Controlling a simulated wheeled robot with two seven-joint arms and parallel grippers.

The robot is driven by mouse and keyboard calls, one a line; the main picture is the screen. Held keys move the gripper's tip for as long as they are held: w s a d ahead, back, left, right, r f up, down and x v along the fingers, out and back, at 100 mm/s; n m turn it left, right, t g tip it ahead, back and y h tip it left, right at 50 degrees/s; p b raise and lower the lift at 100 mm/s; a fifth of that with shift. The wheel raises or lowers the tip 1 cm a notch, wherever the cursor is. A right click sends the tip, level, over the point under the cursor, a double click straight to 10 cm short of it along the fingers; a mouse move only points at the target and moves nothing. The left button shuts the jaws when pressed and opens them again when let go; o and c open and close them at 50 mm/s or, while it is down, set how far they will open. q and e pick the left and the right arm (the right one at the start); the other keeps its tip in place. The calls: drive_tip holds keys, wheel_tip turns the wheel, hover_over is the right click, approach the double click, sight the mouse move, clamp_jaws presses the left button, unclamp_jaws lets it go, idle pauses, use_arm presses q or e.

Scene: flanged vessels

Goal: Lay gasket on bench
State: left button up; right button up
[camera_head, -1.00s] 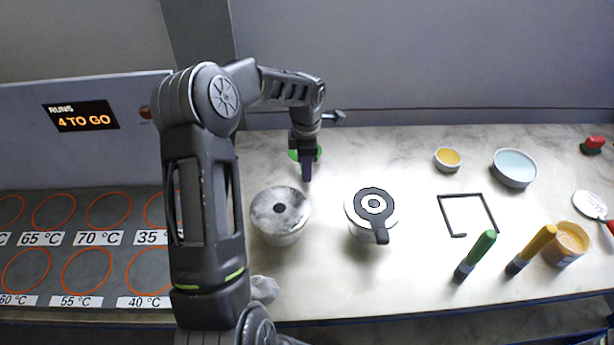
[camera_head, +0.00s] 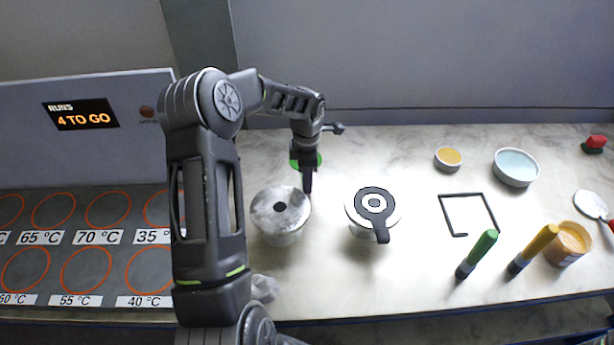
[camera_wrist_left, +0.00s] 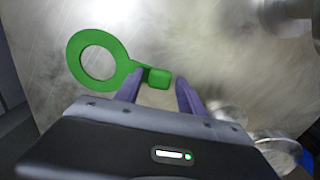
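The green gasket (camera_head: 294,163), a flat ring with a handle, shows partly behind my left gripper (camera_head: 307,188) in the head view, beyond the left vessel. In the left wrist view the gasket (camera_wrist_left: 121,70) shows whole, with its blocky handle end between the fingertips. My left gripper (camera_wrist_left: 158,86) looks open there, its purple fingers apart with a gap beside the handle end. I cannot tell for sure whether the gasket rests fully on the bench (camera_head: 400,155). My right gripper is not in view.
The left vessel (camera_head: 280,225) stands in front of the gripper. The right vessel (camera_head: 355,228) carries a black gasket (camera_head: 376,203). Green (camera_head: 478,254) and yellow (camera_head: 532,251) handled tools, a black frame (camera_head: 460,195) and bowls are farther right. Bench between is clear.

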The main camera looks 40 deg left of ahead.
use_arm(q)
drive_tip(key=shift+o, duration=0.3)
drive_tip(key=shift+r, duration=0.1)
drive_tip(key=shift+r+p, duration=0.15)
drive_tip(key=shift+p, duration=0.15)
drive_tip(key=shift+r+b, duration=0.3)
wheel_tip(320, 180, up, 11)
drive_tip(key=b, duration=0.2)
drive_tip(key=shift+r, duration=0.15)
